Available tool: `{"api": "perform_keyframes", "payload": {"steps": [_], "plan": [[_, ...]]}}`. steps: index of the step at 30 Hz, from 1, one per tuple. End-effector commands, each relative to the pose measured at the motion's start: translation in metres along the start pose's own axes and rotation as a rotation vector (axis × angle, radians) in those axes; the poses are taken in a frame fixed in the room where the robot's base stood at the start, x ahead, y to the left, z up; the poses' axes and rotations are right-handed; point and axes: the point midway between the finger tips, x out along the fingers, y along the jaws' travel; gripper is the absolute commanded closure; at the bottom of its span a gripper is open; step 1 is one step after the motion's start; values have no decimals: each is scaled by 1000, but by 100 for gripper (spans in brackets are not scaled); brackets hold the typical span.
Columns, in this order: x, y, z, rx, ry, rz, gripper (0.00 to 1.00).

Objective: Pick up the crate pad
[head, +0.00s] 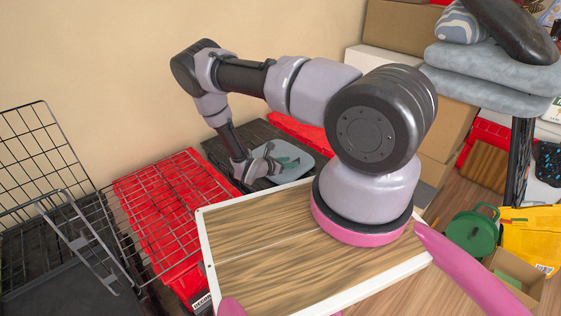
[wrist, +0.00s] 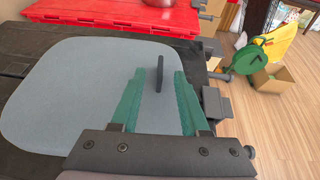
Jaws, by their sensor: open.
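The crate pad (wrist: 60,85) is a flat grey-blue sheet with rounded corners, lying on a black tote lid. In the head view the pad (head: 297,173) shows partly behind my gripper and arm. A small dark upright tab (wrist: 160,66) appears to stand on the pad towards its right side. My gripper (wrist: 160,76) is open over the pad, its two green fingers one on each side of the tab, with gaps between. In the head view my gripper (head: 284,162) is low over the pad. The pad's near edge is hidden by the gripper.
Red totes (wrist: 120,14) stand beyond the black tote (wrist: 15,62). A wire crate (head: 165,205) stands left, over another red tote. A green reel (wrist: 250,58) and a cardboard box (wrist: 271,80) are on the wooden floor at right. Boxes and grey cushions (head: 490,70) are stacked behind.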

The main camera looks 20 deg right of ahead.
Motion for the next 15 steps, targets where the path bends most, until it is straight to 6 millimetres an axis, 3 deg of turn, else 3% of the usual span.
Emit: {"api": "perform_keyframes", "payload": {"steps": [7,15], "plan": [[37,-1,-4,2,0,-3,55],[47,0,-4,1,0,0,55]]}}
